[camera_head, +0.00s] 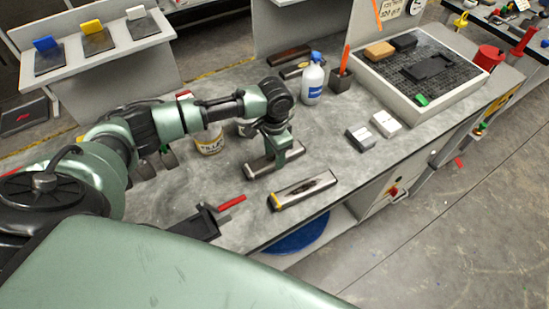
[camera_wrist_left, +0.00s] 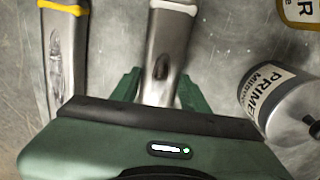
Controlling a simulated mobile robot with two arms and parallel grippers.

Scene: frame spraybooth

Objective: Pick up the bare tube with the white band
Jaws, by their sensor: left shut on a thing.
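The bare metal tube with the white band (camera_wrist_left: 168,40) lies between the green fingers of my left gripper (camera_wrist_left: 158,92) in the left wrist view, its banded end pointing away. My left gripper (camera_head: 277,158) is shut on this tube (camera_head: 258,167) in the head view, pointing down at the bench. I cannot tell whether the tube touches the bench top. A similar tube with a yellow band (camera_head: 305,190) lies apart from it, nearer the front edge; it also shows left of the gripper in the wrist view (camera_wrist_left: 66,55). My right gripper is not in view.
A filler can (camera_head: 209,142) stands left of the gripper, and a primer container (camera_wrist_left: 282,100) is close on its right in the wrist view. A white-and-blue bottle (camera_head: 313,80), two small blocks (camera_head: 384,124) and a grey tray (camera_head: 402,100) occupy the bench's far side.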

